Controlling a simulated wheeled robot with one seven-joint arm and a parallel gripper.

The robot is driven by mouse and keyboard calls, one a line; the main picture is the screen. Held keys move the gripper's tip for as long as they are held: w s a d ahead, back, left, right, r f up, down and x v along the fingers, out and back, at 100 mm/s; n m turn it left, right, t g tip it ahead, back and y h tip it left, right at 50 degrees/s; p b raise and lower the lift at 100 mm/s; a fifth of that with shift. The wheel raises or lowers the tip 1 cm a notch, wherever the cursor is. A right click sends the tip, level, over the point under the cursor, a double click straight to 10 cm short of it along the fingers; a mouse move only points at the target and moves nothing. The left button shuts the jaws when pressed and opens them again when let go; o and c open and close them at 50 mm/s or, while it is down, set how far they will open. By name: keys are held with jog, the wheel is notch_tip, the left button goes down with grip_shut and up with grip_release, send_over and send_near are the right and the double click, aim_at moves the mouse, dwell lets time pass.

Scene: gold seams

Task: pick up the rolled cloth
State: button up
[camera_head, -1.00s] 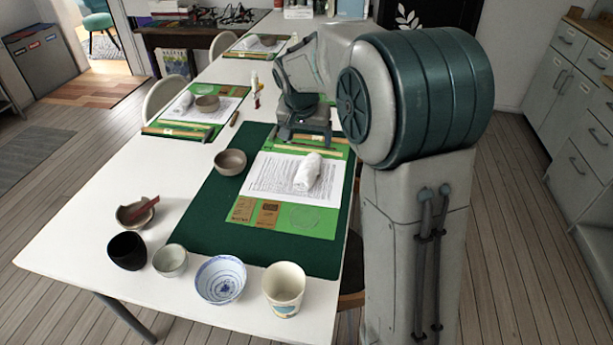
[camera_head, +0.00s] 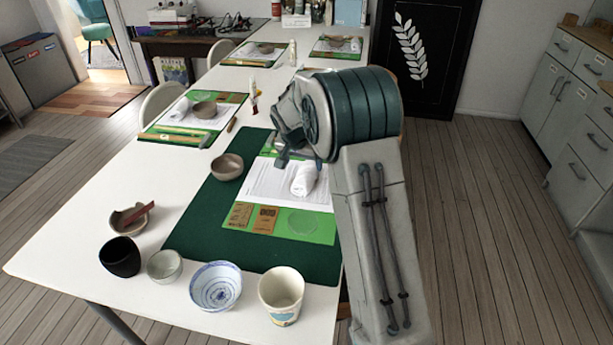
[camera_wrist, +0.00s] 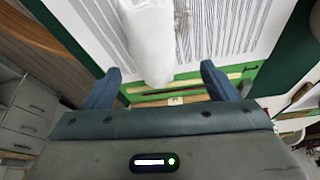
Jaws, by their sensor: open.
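The rolled cloth (camera_head: 304,180) is a white roll lying on a printed sheet (camera_head: 262,186) on the green mat (camera_head: 205,225). In the wrist view the cloth (camera_wrist: 151,42) reaches down from the top edge, and its near end lies between and beyond the fingers. My gripper (camera_wrist: 160,80) is open and empty, with one blue finger on each side of the cloth's line. In the head view my gripper (camera_head: 283,160) is partly hidden by my arm, just left of and behind the cloth. I cannot tell the height gap exactly.
A grey-brown bowl (camera_head: 227,167) stands left of the sheet. At the table's front are a black cup (camera_head: 119,257), a small pale bowl (camera_head: 164,266), a blue-patterned bowl (camera_head: 216,286) and a cream cup (camera_head: 282,295). Brown cards (camera_head: 264,219) lie before the sheet.

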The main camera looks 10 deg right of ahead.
aim_at(307, 169)
jog(key=x, duration=0.5)
jog(key=shift+s+d+f, duration=0.1)
jog(key=shift+s+d, duration=0.05)
jog(key=shift+d, duration=0.2)
jog(key=c, duration=1.1)
jog(key=shift+o, duration=0.2)
jog(key=shift+r, duration=0.2)
jog(key=shift+r, duration=0.3)
notch_tip(307, 169, up, 4)
jog(key=shift+f, duration=0.2)
jog(key=s+d+r, duration=0.5)
jog(key=s+r, duration=0.1)
jog(key=s, duration=0.4)
jog(key=shift+d+r, duration=0.25)
jog(key=shift+d, duration=0.15)
jog(key=shift+s, duration=0.1)
